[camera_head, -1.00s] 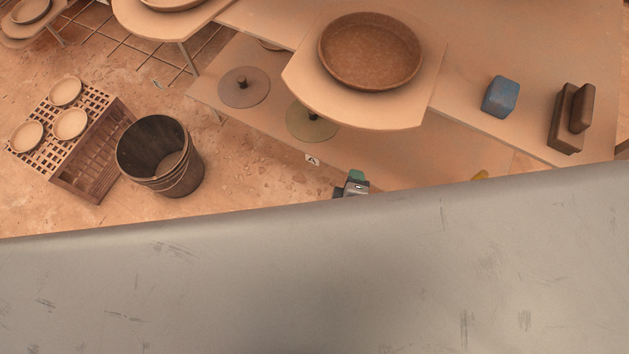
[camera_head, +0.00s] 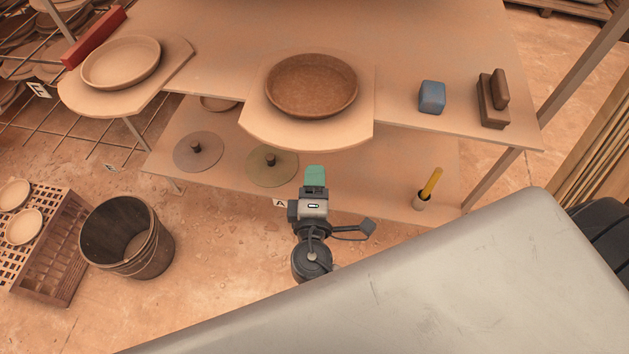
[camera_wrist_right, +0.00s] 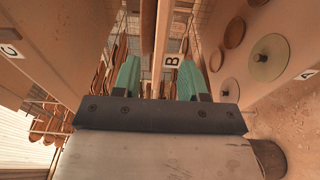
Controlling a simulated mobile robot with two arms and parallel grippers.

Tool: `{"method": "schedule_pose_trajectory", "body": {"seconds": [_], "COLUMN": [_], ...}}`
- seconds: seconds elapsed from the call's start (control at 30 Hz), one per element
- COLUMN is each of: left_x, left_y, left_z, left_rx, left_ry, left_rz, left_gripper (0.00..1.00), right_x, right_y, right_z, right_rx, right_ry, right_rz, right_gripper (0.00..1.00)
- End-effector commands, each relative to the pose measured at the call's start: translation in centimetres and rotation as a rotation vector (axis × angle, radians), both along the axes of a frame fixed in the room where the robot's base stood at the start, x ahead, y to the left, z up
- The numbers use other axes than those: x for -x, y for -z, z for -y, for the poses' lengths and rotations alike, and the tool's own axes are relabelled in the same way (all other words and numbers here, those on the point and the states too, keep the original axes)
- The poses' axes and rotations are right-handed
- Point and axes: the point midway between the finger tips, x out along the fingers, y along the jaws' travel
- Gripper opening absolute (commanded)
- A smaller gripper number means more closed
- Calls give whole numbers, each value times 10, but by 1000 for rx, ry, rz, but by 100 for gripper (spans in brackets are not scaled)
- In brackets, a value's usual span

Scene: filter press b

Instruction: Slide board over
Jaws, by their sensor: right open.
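A pale board (camera_head: 305,138) with a rounded front edge lies on the table top and sticks out over its front edge. A brown round dish (camera_head: 312,86) sits on it. A second pale board (camera_head: 120,95) with a lighter dish (camera_head: 121,63) on it is to the left. My right gripper (camera_head: 315,174) has teal fingers and is in front of and below the middle board's front edge, apart from it in the picture. In the right wrist view its two fingers (camera_wrist_right: 160,72) are spread with nothing held between them. My left gripper is not in view.
The table (camera_head: 400,50) carries a blue block (camera_head: 432,97) and dark brown blocks (camera_head: 492,100) at right. A lower shelf (camera_head: 350,175) holds round discs and a cup with a yellow stick (camera_head: 432,183). A bucket (camera_head: 126,237) and crate (camera_head: 45,245) stand on the floor at left.

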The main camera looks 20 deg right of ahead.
Motion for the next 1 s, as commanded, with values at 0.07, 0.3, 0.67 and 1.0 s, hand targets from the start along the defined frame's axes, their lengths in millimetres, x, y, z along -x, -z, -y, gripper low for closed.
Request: {"method": "schedule_pose_trajectory", "body": {"seconds": [0.07, 0.3, 0.67, 1.0], "left_x": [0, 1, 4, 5], "left_y": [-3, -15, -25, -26], "left_z": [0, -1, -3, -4], "left_rx": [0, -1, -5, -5], "left_ry": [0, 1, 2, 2], "left_rz": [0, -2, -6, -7], "left_gripper": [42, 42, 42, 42], "right_x": [-7, -43, -90, -97], "right_y": [-2, -3, -1, 0], "right_z": [3, 19, 40, 44], "right_rx": [1, 1, 0, -1], "right_ry": [0, 1, 0, 0], "right_rz": [2, 2, 0, -1], "right_gripper": [43, 43, 43, 43]}}
